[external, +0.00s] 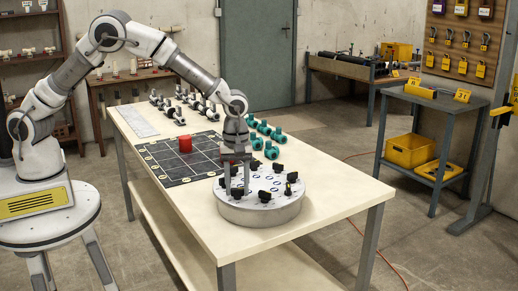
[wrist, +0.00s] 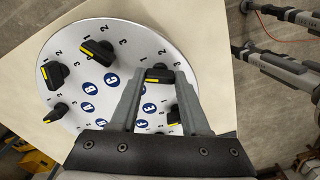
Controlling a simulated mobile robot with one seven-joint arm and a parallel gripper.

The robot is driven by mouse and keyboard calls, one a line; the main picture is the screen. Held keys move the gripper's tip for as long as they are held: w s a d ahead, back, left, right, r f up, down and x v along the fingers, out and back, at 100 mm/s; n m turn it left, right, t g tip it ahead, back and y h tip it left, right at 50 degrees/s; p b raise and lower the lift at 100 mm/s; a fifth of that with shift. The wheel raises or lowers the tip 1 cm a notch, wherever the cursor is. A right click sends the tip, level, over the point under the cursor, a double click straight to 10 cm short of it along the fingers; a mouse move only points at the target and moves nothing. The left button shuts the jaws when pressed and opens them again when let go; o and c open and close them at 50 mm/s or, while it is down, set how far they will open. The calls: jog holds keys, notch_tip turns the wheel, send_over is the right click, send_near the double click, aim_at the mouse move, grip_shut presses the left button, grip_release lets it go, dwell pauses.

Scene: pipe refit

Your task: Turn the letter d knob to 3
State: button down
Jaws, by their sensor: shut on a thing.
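A round grey dial panel (external: 262,213) with a white face stands on the near end of the table. It carries several black knobs with yellow pointer marks, blue letter discs and printed numbers. In the wrist view the panel face (wrist: 120,42) fills the left and middle. My gripper (wrist: 160,75) reaches down to the panel, its fingers on either side of a black knob (wrist: 160,73) and shut on it. My gripper (external: 237,191) shows upright over the panel's left part.
Other knobs (wrist: 98,50) stand close around my gripper. Teal fittings (external: 272,150) and grey-black fittings (external: 200,107) lie farther along the table (external: 330,190).

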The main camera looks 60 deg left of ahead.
jog(key=m, duration=1.5)
jog(key=shift+m, duration=0.3)
jog(key=m, duration=0.3)
jog(key=shift+m, duration=0.3)
jog(key=m, duration=0.3)
jog(key=shift+m, duration=0.3)
jog(key=m, duration=0.3)
jog(key=shift+m+p, duration=0.3)
jog(key=shift+m, duration=1.9)
